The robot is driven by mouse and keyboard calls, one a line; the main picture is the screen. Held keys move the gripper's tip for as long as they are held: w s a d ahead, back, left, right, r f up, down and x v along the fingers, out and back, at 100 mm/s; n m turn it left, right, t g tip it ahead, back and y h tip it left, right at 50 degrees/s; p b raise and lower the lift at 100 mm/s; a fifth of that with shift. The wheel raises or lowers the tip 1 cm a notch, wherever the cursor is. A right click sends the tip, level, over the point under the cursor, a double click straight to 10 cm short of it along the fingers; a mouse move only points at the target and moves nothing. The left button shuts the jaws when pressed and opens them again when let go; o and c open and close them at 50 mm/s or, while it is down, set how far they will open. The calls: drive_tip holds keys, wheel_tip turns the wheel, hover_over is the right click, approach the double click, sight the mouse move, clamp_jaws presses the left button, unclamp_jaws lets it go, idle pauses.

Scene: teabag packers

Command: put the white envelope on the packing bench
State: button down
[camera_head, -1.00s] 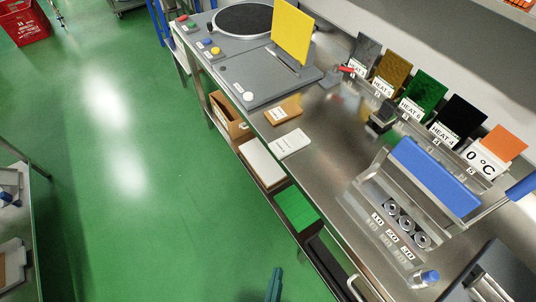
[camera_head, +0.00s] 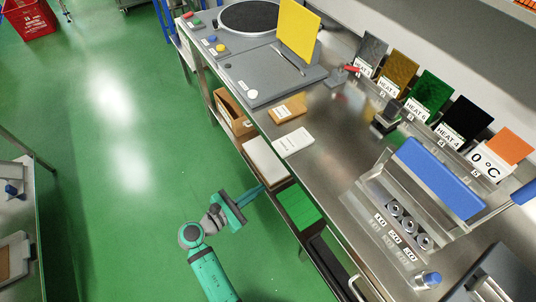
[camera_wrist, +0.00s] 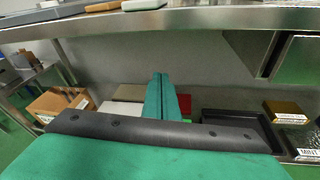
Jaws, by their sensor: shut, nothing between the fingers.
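The white envelope (camera_head: 292,141) lies flat on the steel bench (camera_head: 325,165), close to its front edge and beside a tan packet (camera_head: 287,108). In the wrist view, a pale edge that looks like the envelope (camera_wrist: 144,5) shows at the top on the bench (camera_wrist: 200,20). My green gripper (camera_head: 262,188) is in front of the bench, near the lower shelf and below the bench top, apart from the envelope. Its fingers (camera_wrist: 160,95) are together and empty in the wrist view. Whether this bench is the packing bench, I cannot tell.
A cardboard box (camera_head: 232,115), a white box (camera_head: 265,160), a green item (camera_head: 298,205) and a black tray (camera_wrist: 240,130) are on the lower shelf. A blue-lidded device (camera_head: 437,178) stands on the bench. Green floor is open at left.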

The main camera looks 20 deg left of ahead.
drive_tip(key=s+a+r+h, duration=0.3)
drive_tip(key=a+r+h, duration=0.1)
drive_tip(key=a+r, duration=0.5)
approach(277, 150)
drive_tip(key=shift+n, duration=0.3)
drive_tip(key=x, duration=0.6)
drive_tip(key=shift+d+r, duration=0.1)
drive_tip(key=shift+d, duration=0.2)
drive_tip(key=shift+w, duration=0.15)
